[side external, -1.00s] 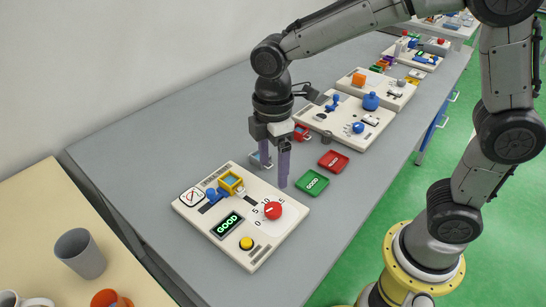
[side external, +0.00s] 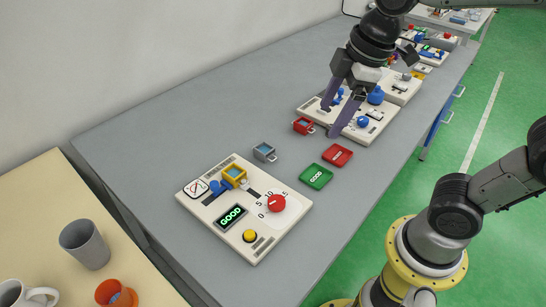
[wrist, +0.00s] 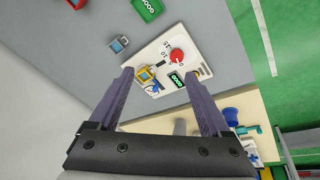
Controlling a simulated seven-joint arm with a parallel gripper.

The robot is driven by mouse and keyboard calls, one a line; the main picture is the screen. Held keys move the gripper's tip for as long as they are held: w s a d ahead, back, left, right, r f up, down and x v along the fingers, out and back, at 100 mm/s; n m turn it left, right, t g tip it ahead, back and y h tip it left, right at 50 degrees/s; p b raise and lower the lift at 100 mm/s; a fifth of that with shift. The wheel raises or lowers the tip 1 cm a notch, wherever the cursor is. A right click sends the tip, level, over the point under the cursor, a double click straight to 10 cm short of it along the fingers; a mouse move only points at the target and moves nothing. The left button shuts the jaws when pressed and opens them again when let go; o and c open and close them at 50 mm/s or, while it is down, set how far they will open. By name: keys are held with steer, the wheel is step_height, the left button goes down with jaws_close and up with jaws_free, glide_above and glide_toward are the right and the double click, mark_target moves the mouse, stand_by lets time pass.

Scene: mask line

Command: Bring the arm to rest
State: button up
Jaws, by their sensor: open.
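My gripper (side external: 346,107) is open and empty, raised in the air at the upper right of the side view, in front of the second white panel. Its two purple fingers stand apart. In the wrist view my gripper (wrist: 163,100) shows its fingers spread, with the near white panel (wrist: 178,45) seen beyond and between them. That panel (side external: 205,212) carries a red dial (side external: 276,203), a yellow button (side external: 249,236), a blue lever (side external: 220,187), a yellow-framed block (side external: 234,174) and a display (side external: 231,217) reading GOOD.
A grey-blue mask-like block (side external: 265,152) and a red one (side external: 303,125) sit on the grey table (side external: 180,130). A green GOOD tray (side external: 316,176) and a red tray (side external: 337,155) lie nearby. Cups (side external: 84,244) stand on the tan side table. The table's left part is clear.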

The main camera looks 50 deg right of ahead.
steer(key=s+d+f+m+t, duration=0.2)
steer(key=s+d+f+m, duration=0.1)
steer(key=s+m, duration=0.6)
steer(key=shift+d, duration=0.15)
